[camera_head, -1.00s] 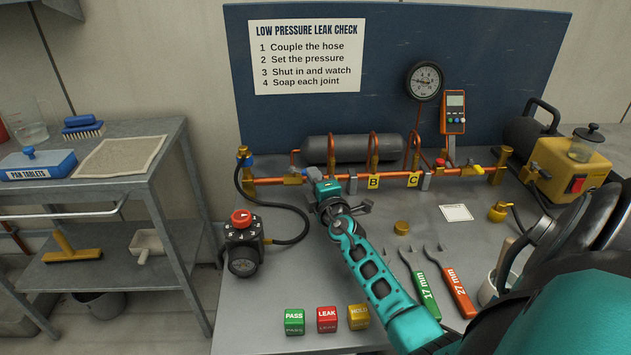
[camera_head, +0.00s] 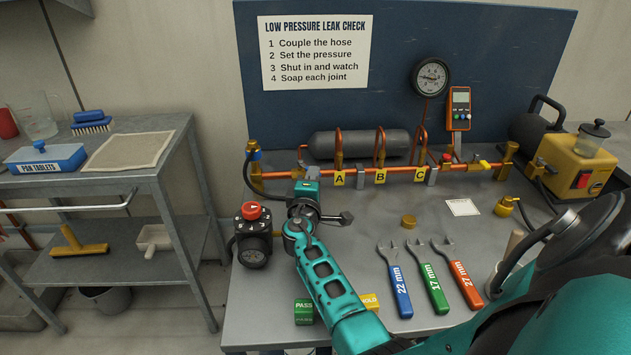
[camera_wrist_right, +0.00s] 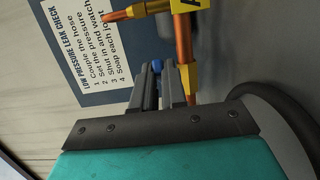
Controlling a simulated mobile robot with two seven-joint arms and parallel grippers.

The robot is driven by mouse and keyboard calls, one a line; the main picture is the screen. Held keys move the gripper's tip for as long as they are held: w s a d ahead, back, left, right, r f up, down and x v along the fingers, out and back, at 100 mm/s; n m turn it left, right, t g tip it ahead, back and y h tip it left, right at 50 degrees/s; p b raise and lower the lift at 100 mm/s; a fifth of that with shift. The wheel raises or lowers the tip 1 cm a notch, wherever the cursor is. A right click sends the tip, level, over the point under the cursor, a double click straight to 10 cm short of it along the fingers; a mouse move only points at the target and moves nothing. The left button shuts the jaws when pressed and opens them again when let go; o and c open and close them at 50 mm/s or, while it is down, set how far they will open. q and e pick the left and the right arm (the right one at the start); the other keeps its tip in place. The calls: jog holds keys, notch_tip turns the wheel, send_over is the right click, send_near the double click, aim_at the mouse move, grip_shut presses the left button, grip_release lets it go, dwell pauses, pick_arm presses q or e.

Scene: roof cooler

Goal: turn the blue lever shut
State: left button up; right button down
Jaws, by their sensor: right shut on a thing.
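The blue lever (camera_wrist_right: 156,66) shows in the right wrist view as a small rounded blue end between the fingertips of my right gripper (camera_wrist_right: 168,82). The gripper is shut on it. The lever's brass valve (camera_head: 298,172) sits on the copper pipe (camera_head: 400,174), left of the yellow label A (camera_head: 339,179). In the head view my teal right gripper (camera_head: 306,185) is in front of this valve. It hides the lever and the fingertips, so the lever's angle cannot be told. My left gripper is not in view.
A black regulator with a red knob (camera_head: 251,211) stands left of my right arm. Several wrenches, including the blue one (camera_head: 400,290), lie to its right. The PASS cube (camera_head: 304,311) is beside the forearm. A gauge (camera_head: 431,77) stands behind the pipe.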

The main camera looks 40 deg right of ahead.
jog(key=shift+w+a, duration=0.2)
jog(key=shift+a, duration=0.15)
jog(key=c, duration=1.4)
grip_release()
jog(key=shift+c, duration=0.2)
jog(key=shift+d, duration=0.1)
